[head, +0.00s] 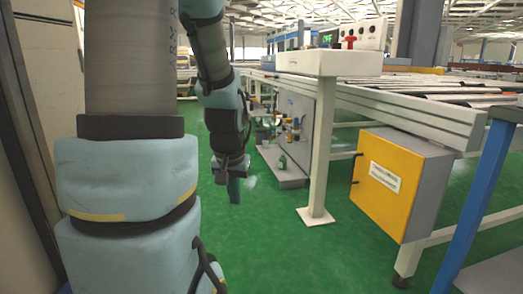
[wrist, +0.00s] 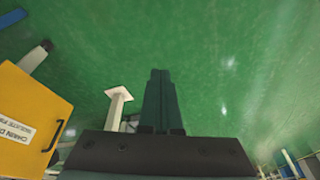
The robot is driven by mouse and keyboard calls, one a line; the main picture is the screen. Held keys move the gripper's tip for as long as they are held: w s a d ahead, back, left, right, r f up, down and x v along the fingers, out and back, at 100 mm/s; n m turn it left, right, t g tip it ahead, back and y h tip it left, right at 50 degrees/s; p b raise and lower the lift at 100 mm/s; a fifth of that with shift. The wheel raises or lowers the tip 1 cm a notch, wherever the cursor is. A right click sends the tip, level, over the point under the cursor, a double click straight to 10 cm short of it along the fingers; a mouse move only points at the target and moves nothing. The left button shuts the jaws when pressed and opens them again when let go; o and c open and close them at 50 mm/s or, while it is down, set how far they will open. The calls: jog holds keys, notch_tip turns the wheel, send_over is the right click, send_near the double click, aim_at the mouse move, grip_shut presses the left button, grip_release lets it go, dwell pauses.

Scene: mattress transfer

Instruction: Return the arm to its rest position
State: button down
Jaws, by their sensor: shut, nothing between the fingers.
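My arm hangs down on the left and middle of the head view, with its upper part close to the camera. My gripper (head: 234,190) points down over the green floor (head: 270,250), left of the white post. In the wrist view my gripper (wrist: 160,75) shows as two dark fingers side by side, touching, with nothing between them. It is shut and clear of every object in view.
A yellow cabinet (head: 385,190) sits under a roller conveyor (head: 420,105) at right. A white post (head: 322,140) with a foot plate stands right of my gripper. A blue post (head: 480,200) is at far right. A pale panel (head: 45,90) is close at left. Open floor lies in between.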

jog(key=s+n+g, duration=0.1)
jog(key=s+g, duration=0.1)
jog(key=s, duration=0.6)
notch_tip(320, 180, up, 37)
jog(key=p, duration=3.7)
jog(key=shift+w+p, duration=0.4)
jog(key=shift+w, duration=0.05)
jog(key=shift+f, duration=0.15)
